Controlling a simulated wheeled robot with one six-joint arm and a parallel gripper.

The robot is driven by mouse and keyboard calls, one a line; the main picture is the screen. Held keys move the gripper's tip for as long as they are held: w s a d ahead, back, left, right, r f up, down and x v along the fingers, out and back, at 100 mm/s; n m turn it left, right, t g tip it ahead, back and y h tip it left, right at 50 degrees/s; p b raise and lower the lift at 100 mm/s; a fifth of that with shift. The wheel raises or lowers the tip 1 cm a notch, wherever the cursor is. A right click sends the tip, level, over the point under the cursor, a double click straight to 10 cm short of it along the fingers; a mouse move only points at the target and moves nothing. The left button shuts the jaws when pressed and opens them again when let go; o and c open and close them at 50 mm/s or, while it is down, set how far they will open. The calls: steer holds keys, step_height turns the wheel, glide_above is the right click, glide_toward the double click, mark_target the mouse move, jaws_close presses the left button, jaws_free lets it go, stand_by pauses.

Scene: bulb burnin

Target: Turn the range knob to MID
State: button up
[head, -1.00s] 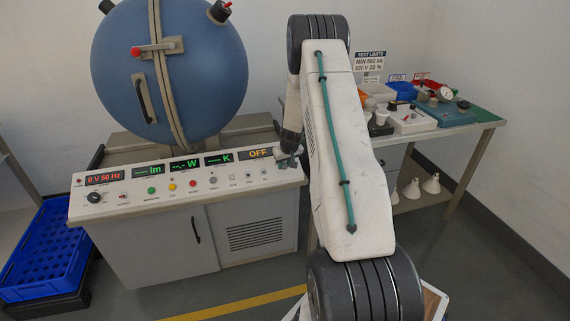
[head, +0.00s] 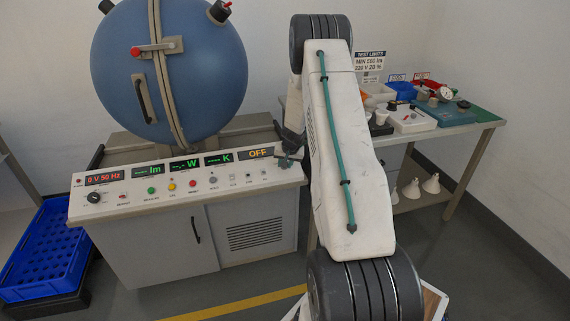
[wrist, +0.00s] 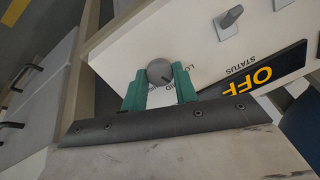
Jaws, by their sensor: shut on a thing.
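The range knob (wrist: 159,72) is a round grey knob at the right end of the white control panel, seen in the wrist view. A short dark line shows on its lower right side; lettering beside it is partly hidden, with "LO" and "ID" readable. I cannot tell which mark the line meets. My gripper (wrist: 158,84) has its green fingers on either side of the knob, shut on it. In the head view my gripper (head: 288,161) is at the panel's right end, and the knob is hidden there.
The status display (wrist: 263,75) beside the knob reads OFF. A grey toggle switch (wrist: 229,18) stands near it. The panel (head: 130,205) carries several buttons and a black knob (head: 95,198) at the left. A blue sphere (head: 200,70) rises behind. A side table (head: 465,127) holds trays at right.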

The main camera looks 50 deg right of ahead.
steer(key=shift+m, duration=2.1)
steer(key=o, duration=1)
steer(key=shift+c, duration=0.2)
steer(key=v, duration=0.7)
steer(key=shift+s+r, duration=0.3)
steer(key=shift+s, duration=0.05)
